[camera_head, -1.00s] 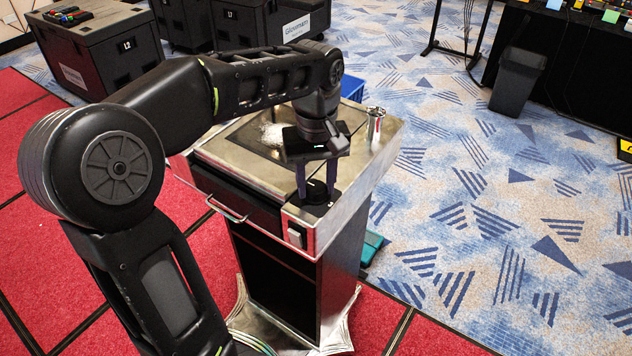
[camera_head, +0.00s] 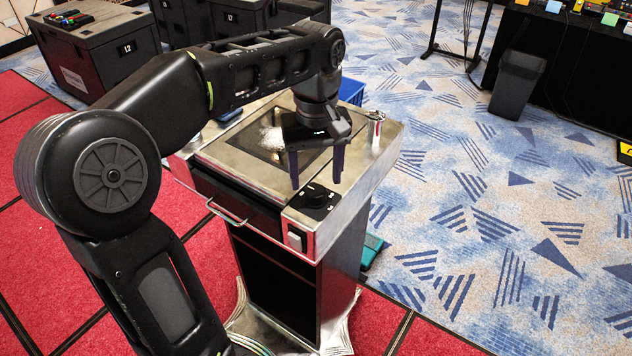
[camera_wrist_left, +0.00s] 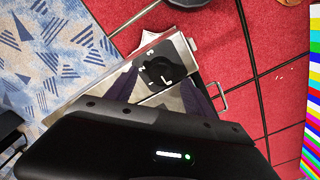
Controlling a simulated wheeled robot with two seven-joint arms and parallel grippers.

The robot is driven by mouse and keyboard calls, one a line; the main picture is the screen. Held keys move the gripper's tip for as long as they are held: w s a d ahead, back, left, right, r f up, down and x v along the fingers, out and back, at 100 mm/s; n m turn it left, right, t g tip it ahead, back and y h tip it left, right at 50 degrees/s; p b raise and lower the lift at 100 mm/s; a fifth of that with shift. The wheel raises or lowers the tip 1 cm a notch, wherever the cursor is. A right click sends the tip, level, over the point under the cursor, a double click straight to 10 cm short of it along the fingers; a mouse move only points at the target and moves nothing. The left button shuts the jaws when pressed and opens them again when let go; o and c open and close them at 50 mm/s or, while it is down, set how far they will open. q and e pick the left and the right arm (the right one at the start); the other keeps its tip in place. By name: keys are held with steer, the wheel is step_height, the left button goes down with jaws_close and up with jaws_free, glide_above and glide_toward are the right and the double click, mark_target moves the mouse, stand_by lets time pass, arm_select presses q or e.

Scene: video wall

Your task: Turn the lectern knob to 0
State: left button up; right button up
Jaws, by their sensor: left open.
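The lectern (camera_head: 205,168) stands in the middle of the head view with a metal top. Its black round knob (camera_head: 315,197) sits on a dark plate with white marks at the front right corner of the top. My left gripper (camera_head: 316,184) is open, pointing down just above and behind the knob. Its two purple fingers are apart and nothing is between them. In the left wrist view the knob lies beyond the fingertips. My right gripper is not in view.
A metal cup-like object (camera_head: 375,130) stands at the right edge of the lectern top. A light switch-like button (camera_head: 295,240) is on the front face, beside a handle (camera_head: 228,212). Black cases (camera_head: 95,50) stand at the back left.

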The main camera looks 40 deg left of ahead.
mark_target(316, 190)
arm_select(q)
step_height(316, 190, up, 4)
steer(key=p, duration=0.2)
steer(key=shift+r+p, duration=0.15)
steer(key=shift+p, duration=0.2)
